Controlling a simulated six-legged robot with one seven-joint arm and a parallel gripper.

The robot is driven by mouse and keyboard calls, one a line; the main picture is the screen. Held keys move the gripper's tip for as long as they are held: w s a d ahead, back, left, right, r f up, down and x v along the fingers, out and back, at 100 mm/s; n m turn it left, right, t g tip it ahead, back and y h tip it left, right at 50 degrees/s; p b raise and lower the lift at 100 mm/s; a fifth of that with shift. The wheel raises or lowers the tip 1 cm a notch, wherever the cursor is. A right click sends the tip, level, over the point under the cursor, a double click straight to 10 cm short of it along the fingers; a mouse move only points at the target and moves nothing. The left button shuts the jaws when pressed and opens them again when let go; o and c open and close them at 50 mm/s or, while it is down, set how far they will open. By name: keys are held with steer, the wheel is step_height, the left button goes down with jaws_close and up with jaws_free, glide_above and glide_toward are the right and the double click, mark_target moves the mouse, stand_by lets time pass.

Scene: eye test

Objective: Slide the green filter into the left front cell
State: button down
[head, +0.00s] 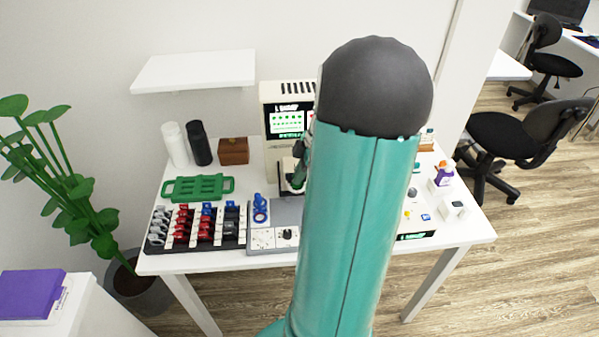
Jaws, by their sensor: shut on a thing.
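My gripper (301,161) shows only in part at the left edge of my own arm, in front of the white machine. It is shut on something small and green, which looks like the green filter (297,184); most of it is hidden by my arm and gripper. A blue ringed piece (260,209) stands on a grey base unit (286,210) just left of and nearer than the gripper. I cannot tell which part is the left front cell.
A white machine (271,92) with a lit screen stands behind. A green tray (198,188), a black rack (160,246) of red, blue and grey pieces, two cylinders and a brown box (233,151) fill the table's left. My arm hides the middle. A shelf (195,72) hangs above.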

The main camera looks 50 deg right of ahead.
steer(key=c, duration=1.5)
jaws_free()
steer(key=v, duration=1.4)
steer(key=shift+w+f, duration=0.1)
